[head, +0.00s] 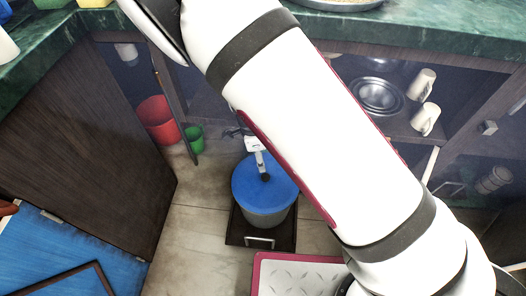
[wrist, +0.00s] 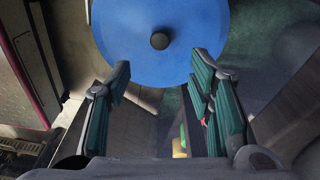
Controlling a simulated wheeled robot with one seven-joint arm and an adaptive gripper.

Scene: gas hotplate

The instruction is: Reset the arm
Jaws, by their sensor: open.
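My white arm (head: 320,130) crosses the head view from lower right to upper left. My gripper shows in the wrist view (wrist: 160,82), its two teal-padded fingers spread apart with nothing between them. A round blue top with a dark knob (wrist: 140,15) lies beyond the fingertips in the wrist view.
A green counter (head: 440,32) runs along the back. An open cabinet with a metal bowl (head: 378,96) and white mugs (head: 421,85) is on the right. A red bucket (head: 157,119) and green cup (head: 193,138) stand at left. A dark wooden cabinet (head: 85,140) is at left.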

